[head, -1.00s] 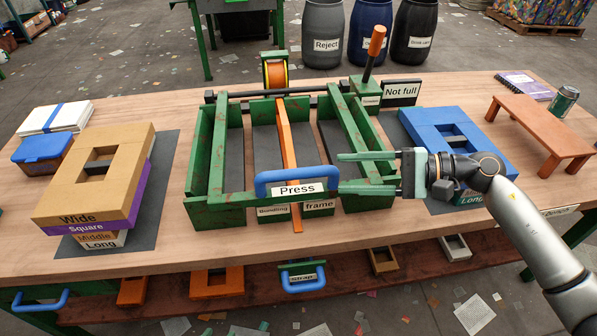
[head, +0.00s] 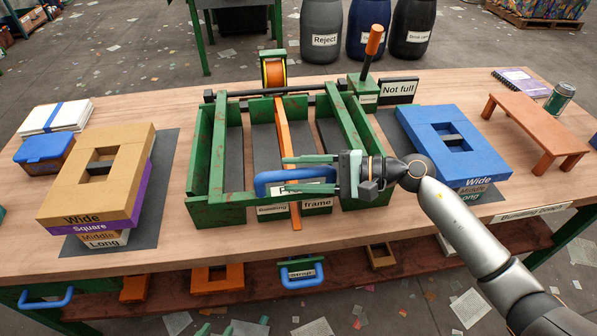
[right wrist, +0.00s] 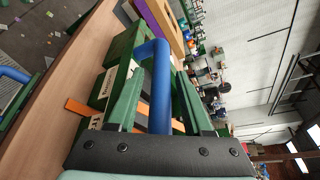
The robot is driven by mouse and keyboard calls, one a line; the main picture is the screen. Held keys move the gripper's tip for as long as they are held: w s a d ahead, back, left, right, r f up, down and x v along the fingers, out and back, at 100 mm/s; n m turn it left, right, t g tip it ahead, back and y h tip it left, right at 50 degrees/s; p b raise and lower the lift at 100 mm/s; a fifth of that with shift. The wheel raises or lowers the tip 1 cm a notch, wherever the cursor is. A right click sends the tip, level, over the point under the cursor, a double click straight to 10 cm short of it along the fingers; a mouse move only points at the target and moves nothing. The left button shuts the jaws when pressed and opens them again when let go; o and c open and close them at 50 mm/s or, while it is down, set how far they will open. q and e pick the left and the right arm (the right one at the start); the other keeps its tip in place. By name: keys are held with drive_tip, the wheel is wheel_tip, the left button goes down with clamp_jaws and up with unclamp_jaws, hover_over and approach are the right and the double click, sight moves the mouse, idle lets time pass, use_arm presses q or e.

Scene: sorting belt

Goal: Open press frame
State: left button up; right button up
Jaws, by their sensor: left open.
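The green bundling frame (head: 228,216) stands mid-table. The blue press handle (head: 262,186) is at its front, above a "Press" label now mostly covered by my gripper. Green bars of the press (head: 352,122) run back to a dark bar at the rear. My right gripper (head: 283,176) is open at the handle, one finger above and one below it. In the right wrist view the blue handle (right wrist: 157,75) lies between the two spread fingers, with gaps visible. An orange strap (head: 284,130) runs front to back through the frame. My left gripper is not in view.
A wide-square-middle-long stack (head: 120,200) stands on the left mat; a blue-topped stack (head: 440,165) stands on the right. An orange-handled lever (head: 372,48) and "Not full" sign (head: 400,90) are behind. A small brown bench (head: 530,125) is far right.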

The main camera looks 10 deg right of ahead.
clamp_jaws()
idle(1.2)
